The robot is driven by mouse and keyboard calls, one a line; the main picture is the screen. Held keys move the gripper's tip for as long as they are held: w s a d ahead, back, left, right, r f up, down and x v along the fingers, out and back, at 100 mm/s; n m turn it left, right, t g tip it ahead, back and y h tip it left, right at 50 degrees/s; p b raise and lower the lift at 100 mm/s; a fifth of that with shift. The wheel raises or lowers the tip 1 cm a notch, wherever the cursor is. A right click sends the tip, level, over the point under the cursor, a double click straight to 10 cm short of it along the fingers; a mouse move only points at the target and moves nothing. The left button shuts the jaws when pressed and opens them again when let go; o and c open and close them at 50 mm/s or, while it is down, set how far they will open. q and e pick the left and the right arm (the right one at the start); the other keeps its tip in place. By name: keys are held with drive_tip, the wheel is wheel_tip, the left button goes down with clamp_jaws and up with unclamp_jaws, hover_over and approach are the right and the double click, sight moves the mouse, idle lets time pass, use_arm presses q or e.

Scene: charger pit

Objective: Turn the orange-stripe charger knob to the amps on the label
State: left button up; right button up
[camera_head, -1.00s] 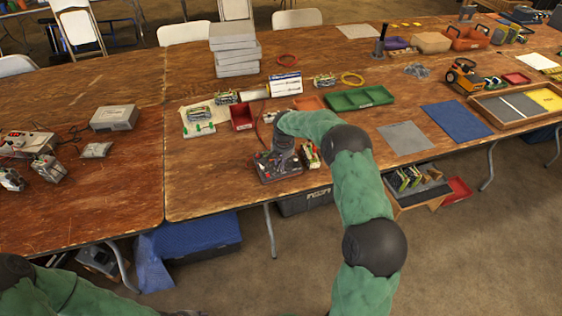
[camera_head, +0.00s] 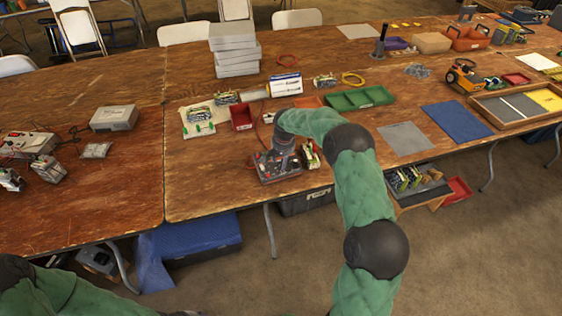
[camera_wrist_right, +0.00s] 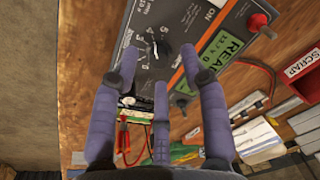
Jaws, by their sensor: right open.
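The charger (camera_head: 268,170) sits near the table's front edge, partly hidden by my right gripper (camera_head: 283,150) above it. In the right wrist view its dark panel (camera_wrist_right: 140,30) has a dial with a black knob (camera_wrist_right: 157,47) and a pale mark, ringed by numbers. An orange stripe runs along the panel beside a green label (camera_wrist_right: 232,48), only partly legible. My right gripper (camera_wrist_right: 162,75) is open, its purple fingers spread around the knob area; contact cannot be told. The knob's exact setting is unclear. My left gripper is out of view; only part of that arm shows.
A red terminal (camera_wrist_right: 260,22) and a black one (camera_wrist_right: 183,104) stick up from the charger. A battery pack (camera_head: 309,155) stands close at its right. A red bin (camera_head: 242,118) and a green tray (camera_head: 360,98) lie behind. The table left of the charger is clear.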

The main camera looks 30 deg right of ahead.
wheel_tip(320, 180, up, 10)
drive_tip(key=s, duration=0.1)
drive_tip(key=shift+s+a+r, duration=0.15)
drive_tip(key=shift+s+r, duration=0.1)
drive_tip(key=shift+s, duration=0.15)
idle(0.4)
